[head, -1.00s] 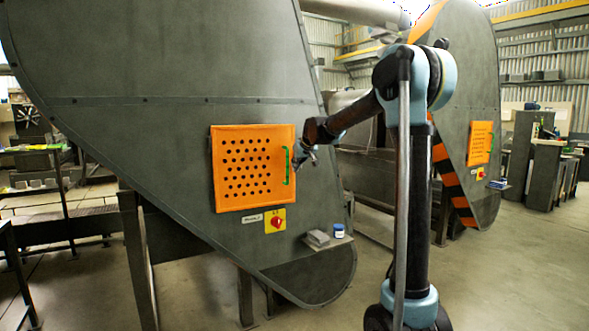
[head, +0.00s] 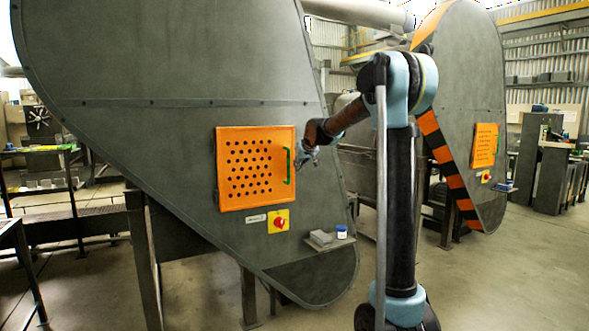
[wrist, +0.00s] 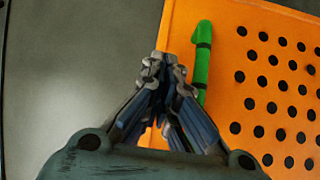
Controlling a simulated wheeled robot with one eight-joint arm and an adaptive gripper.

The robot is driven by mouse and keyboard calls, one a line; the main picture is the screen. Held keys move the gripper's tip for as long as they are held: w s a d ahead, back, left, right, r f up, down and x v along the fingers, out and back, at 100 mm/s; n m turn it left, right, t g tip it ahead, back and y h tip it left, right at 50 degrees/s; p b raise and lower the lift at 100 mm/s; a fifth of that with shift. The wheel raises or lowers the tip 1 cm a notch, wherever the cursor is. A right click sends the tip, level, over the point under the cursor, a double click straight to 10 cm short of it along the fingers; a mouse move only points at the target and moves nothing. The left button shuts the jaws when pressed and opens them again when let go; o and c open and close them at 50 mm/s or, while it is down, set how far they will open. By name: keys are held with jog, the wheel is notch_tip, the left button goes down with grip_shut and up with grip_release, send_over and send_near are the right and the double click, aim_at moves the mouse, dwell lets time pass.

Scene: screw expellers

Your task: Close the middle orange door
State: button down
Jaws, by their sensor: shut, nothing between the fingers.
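The orange door (head: 256,200), a square panel with rows of round holes, is on the front of the large grey machine. It looks flush or nearly flush; a small gap cannot be ruled out. Its green handle (head: 287,166) is upright near the right edge. My gripper (head: 301,160) is just right of the handle, by the door's right edge. In the wrist view my gripper (wrist: 162,62) is shut and empty, its tips beside the green handle (wrist: 202,60) and close to the edge of the orange door (wrist: 225,100). Whether the tips touch the door is unclear.
A red knob on a yellow plate (head: 278,221) sits below the door. A small ledge (head: 326,241) with a grey block and a blue-white jar (head: 341,232) juts out below right. Another orange door (head: 485,145) is on the far machine. Floor at right is clear.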

jog(key=d+f+v, duration=0.1)
jog(key=v, duration=1)
jog(key=s+d+f+m+g+h, duration=0.1)
jog(key=s+d+f, duration=0.4)
jog(key=s+f, duration=0.6)
jog(key=s+d+f+m+g+h, duration=0.1)
jog(key=s+d+f, duration=0.5)
jog(key=s, duration=1.6)
jog(key=s+d+f+m+g+h, duration=0.2)
jog(key=s+d+f+g, duration=0.2)
jog(key=s+f, duration=1.1)
jog(key=shift+s+d+f+m+g, duration=0.35)
jog(key=shift+s+d, duration=0.35)
jog(key=shift+d, duration=0.5)
jog(key=shift+w+f, duration=0.2)
jog(key=shift+w, duration=0.25)
